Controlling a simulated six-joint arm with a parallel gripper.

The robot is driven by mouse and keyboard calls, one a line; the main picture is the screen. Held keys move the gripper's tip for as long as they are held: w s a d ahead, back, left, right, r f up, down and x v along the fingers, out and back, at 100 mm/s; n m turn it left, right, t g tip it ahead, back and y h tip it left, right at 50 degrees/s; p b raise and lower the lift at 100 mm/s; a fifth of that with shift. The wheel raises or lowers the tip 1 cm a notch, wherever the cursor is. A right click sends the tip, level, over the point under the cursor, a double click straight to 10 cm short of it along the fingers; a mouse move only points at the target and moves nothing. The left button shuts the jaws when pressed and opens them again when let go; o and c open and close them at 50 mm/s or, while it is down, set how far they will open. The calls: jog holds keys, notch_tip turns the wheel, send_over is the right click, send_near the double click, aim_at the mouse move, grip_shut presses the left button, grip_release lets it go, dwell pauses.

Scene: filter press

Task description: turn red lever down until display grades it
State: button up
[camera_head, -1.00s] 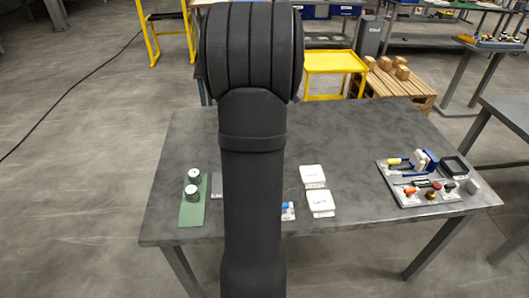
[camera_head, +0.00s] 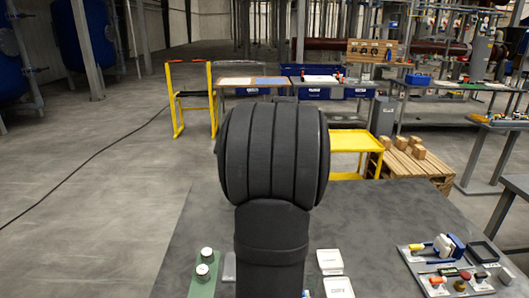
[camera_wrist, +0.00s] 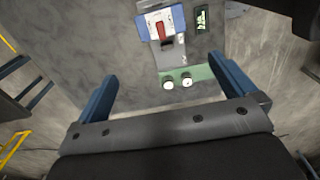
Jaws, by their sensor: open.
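A red lever (camera_wrist: 160,30) shows in the wrist view on a blue and white unit at the top of the picture. A small dark display (camera_wrist: 202,20) with green characters stands just right of it; its text is too small to read. My gripper (camera_wrist: 162,66) is open, with its two blue fingers wide apart and nothing between them. The lever lies beyond the fingertips, apart from them. I cannot make out the lever in the head view, where my arm covers the middle of the table.
A green mat (camera_wrist: 205,72) bears two white-topped cylinders (camera_wrist: 187,83). In the head view, white boxes (camera_head: 332,262) sit right of my arm, and a board (camera_head: 480,284) with several small parts is farther right. The table's back half (camera_head: 380,208) is clear.

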jog(key=c, duration=0.7)
jog(key=shift+a+f, duration=0.1)
jog(key=shift+f, duration=0.2)
jog(key=c, duration=0.4)
jog(key=a+f+g+h, duration=0.1)
jog(key=f+h, duration=0.1)
jog(key=f, duration=0.2)
jog(key=a+f+g+h, duration=0.2)
jog(key=f, duration=0.2)
jog(key=a+f+g+h, duration=0.1)
jog(key=a+f+h, duration=0.1)
jog(key=f+h, duration=0.1)
jog(key=shift+s+f+m, duration=0.3)
jog(key=shift+s+f, duration=0.1)
jog(key=shift+f, duration=0.45)
jog(key=shift+c, duration=1.3)
jog(key=a+f+t+h, duration=0.4)
jog(key=a+f+h, duration=0.4)
jog(key=a+h, duration=0.3)
jog(key=d, duration=1.7)
jog(key=shift+w+d+r, duration=0.25)
jog(key=shift+w+d, duration=0.1)
jog(key=shift+w, duration=0.05)
jog(key=shift+n, duration=0.4)
grip_shut()
